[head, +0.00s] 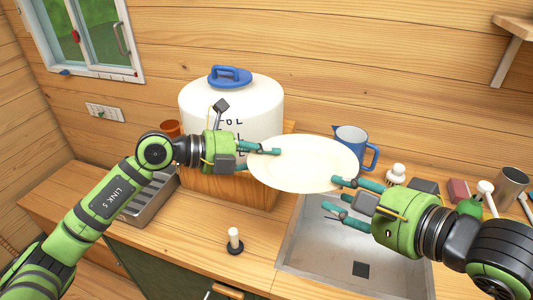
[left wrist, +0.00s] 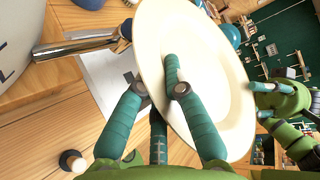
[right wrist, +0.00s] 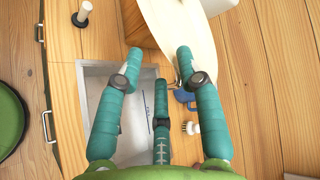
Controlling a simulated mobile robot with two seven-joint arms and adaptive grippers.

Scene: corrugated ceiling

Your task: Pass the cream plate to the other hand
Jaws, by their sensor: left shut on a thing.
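The cream plate (head: 305,172) is held in the air, tilted, in front of the white tank and partly above the sink. My left gripper (head: 268,151) is shut on its left rim; in the left wrist view one finger lies across the plate's face (left wrist: 215,75). My right gripper (head: 345,198) is open at the plate's right side, one finger close to the rim. In the right wrist view its fingers (right wrist: 158,70) are wide apart. The plate's edge (right wrist: 182,35) shows by the right finger there; whether they touch I cannot tell.
The white tank (head: 225,105) with a blue lid stands on a wooden block behind the plate. A blue jug (head: 351,140) is behind its right side. The sink (head: 330,255) lies below. A small white-topped knob (head: 234,238) stands on the counter. Bottles and a metal cup (head: 510,185) are at the right.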

